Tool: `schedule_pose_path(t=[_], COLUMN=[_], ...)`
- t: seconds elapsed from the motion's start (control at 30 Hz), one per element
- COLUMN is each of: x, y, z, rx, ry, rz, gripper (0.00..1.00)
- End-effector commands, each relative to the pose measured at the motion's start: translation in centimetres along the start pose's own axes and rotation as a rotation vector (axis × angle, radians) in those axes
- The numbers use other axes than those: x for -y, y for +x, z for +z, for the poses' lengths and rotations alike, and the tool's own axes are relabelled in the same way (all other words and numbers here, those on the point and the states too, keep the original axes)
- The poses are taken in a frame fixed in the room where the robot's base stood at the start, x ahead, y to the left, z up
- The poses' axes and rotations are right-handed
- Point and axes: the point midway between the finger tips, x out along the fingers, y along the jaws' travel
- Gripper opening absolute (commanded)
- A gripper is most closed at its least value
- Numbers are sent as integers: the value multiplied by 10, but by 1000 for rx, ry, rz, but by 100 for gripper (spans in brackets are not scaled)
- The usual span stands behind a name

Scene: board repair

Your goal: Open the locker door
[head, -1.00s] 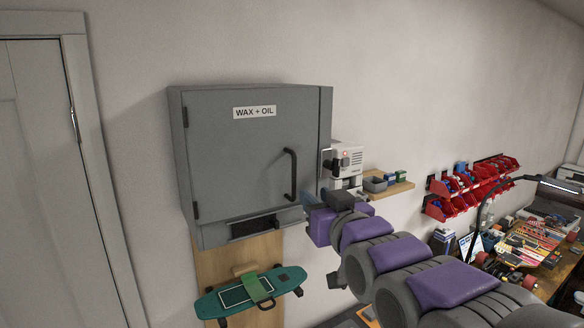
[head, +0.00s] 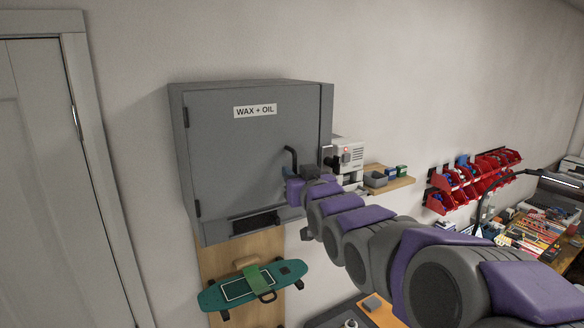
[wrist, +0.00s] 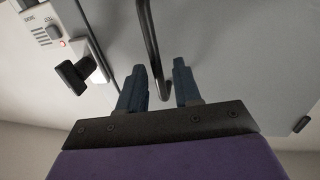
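The grey locker (head: 240,190) labelled "WAX + OIL" hangs on the wall in the head view, its door shut. Its dark bar handle (head: 290,158) is on the right side of the door, with hinges on the left. In the wrist view the handle (wrist: 150,45) runs down between the two fingers of my gripper (wrist: 164,80). In the head view my arm hides the lower part of the handle.
A white device (head: 349,155) with a red light and a small shelf (head: 392,184) are right of the locker. A green skateboard (head: 252,285) on a wooden panel is below. A white door (head: 50,180) stands left.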

Motion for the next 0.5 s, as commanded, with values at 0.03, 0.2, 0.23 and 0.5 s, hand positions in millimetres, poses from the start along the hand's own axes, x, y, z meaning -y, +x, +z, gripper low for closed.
schedule_pose_path(t=[0.03,0.2,0.23,0.5], x=[-1,1,2,3], y=[6,20,22,26], z=[-2,-2,-1,-1], rx=[-2,-2,-1,-1], ry=[1,0,-1,-2], rz=[0,0,0,-1], gripper=[33,33,33,33])
